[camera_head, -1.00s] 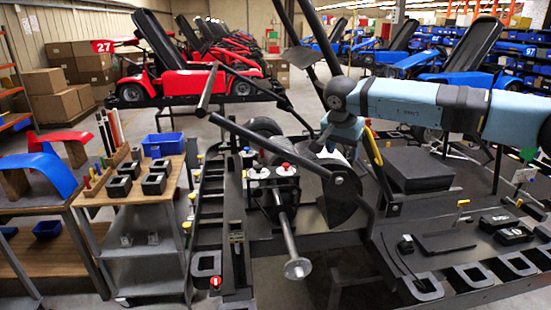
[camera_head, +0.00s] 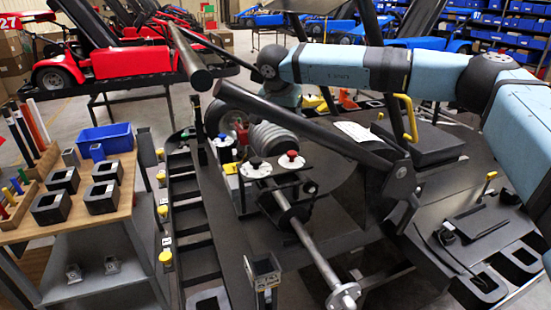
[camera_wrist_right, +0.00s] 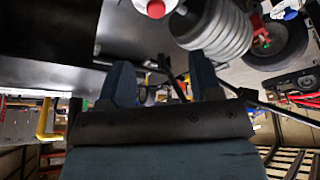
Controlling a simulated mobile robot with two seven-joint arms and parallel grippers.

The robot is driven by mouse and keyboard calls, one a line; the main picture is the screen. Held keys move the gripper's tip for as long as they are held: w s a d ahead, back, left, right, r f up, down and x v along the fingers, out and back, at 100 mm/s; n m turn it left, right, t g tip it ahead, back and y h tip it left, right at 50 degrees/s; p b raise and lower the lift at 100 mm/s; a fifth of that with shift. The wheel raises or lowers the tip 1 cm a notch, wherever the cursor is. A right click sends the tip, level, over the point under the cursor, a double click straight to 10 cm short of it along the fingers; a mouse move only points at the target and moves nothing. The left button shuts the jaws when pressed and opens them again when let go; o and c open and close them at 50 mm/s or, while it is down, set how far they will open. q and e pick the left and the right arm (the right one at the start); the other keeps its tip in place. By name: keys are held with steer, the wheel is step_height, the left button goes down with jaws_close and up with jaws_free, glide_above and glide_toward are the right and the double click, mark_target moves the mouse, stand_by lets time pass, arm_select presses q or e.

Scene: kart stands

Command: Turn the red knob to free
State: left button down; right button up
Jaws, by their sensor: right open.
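The red knob (camera_head: 291,156) stands on a round white dial plate on the kart stand, to the right of a dark knob (camera_head: 256,162) on a similar plate. The red knob also shows at the top edge of the right wrist view (camera_wrist_right: 156,8), partly cut off. My right gripper (camera_wrist_right: 165,76) is open and empty, its two dark blue fingers spread apart below the knob in that picture. In the head view my right arm comes in from the right and bends down behind a black bar; its gripper is hidden there. My left gripper is not in view.
A ribbed grey cylinder (camera_wrist_right: 213,30) lies close to the knob. A metal shaft (camera_head: 318,252) sticks out toward the front. A wooden-topped cart (camera_head: 125,200) with black holders and a blue bin (camera_head: 104,139) stands at left.

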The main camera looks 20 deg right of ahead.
mark_target(292, 152)
steer(key=p+x, duration=0.1)
steer(key=x, duration=1.2)
steer(key=shift+s+d+f, duration=0.15)
steer(key=shift+d, duration=0.05)
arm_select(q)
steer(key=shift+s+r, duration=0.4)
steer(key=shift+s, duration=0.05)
arm_select(e)
steer(key=shift+c, duration=0.2)
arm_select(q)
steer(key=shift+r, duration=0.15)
arm_select(e)
steer(key=c, duration=0.9)
